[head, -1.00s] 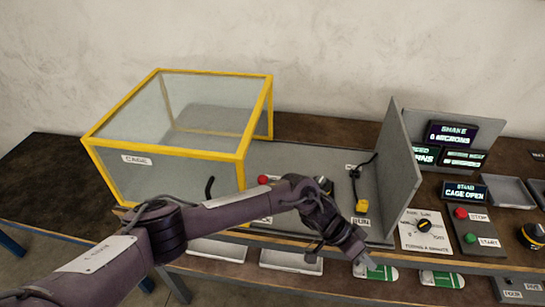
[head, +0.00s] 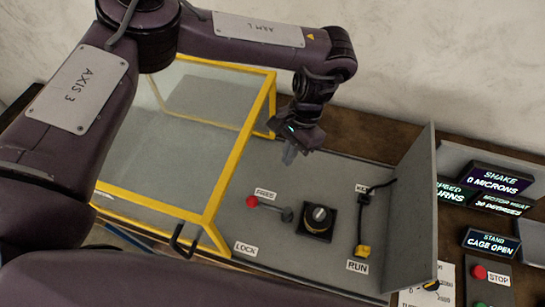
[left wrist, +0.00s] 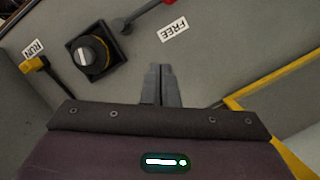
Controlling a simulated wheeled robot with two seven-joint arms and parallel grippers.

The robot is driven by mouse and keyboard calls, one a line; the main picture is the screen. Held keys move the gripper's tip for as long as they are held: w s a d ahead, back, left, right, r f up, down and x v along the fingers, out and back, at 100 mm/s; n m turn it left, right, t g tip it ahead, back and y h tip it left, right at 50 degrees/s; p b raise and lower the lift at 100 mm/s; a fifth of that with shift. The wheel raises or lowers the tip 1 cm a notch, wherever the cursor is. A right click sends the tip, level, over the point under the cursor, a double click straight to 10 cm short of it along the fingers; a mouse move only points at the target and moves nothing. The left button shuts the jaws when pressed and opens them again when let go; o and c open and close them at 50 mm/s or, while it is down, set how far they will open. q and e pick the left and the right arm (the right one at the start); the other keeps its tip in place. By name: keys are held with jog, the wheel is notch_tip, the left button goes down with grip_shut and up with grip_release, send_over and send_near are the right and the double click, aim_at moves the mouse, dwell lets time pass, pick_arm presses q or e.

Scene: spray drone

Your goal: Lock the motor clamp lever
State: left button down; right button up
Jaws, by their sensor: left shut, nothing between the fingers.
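The motor clamp lever (head: 269,207) is a short grey arm with a red knob on the grey stand plate. Its knob points left, beside the FREE label (head: 265,193); the LOCK label (head: 245,248) lies nearer. In the left wrist view the lever (left wrist: 142,15) shows at the top edge, its knob partly cut off. The motor (head: 318,220), black with a yellow ring, sits right of it. My left gripper (head: 288,157) is shut and empty, behind the lever and apart from it; its fingers also show in the left wrist view (left wrist: 161,70). My right gripper is not in view.
The yellow-framed clear cage (head: 213,205) stands left of the lever, with a black handle (head: 180,240). A grey upright panel (head: 425,200) bounds the right. A yellow plug with a black cable (head: 363,250) lies by the RUN label. A display reads CAGE OPEN (head: 491,243).

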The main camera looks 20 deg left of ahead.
aim_at(268, 206)
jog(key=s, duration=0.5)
pick_arm(q)
jog(key=s+a+f+p, duration=0.1)
jog(key=f, duration=0.2)
jog(key=s+a+f+p, duration=0.1)
jog(key=s+f+p, duration=0.1)
jog(key=s+a+f+p, duration=0.2)
jog(key=f, duration=0.1)
jog(key=shift+a+f, duration=0.1)
jog(key=shift+f, duration=0.25)
jog(key=shift+s+a+f, duration=0.2)
jog(key=shift+s+a, duration=0.1)
jog(key=shift+s, duration=0.15)
jog(key=shift+f, duration=0.1)
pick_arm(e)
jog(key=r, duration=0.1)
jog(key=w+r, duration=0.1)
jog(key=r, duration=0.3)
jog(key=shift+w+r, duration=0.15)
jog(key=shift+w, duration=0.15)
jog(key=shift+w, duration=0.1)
pick_arm(q)
jog(key=shift+f, duration=0.1)
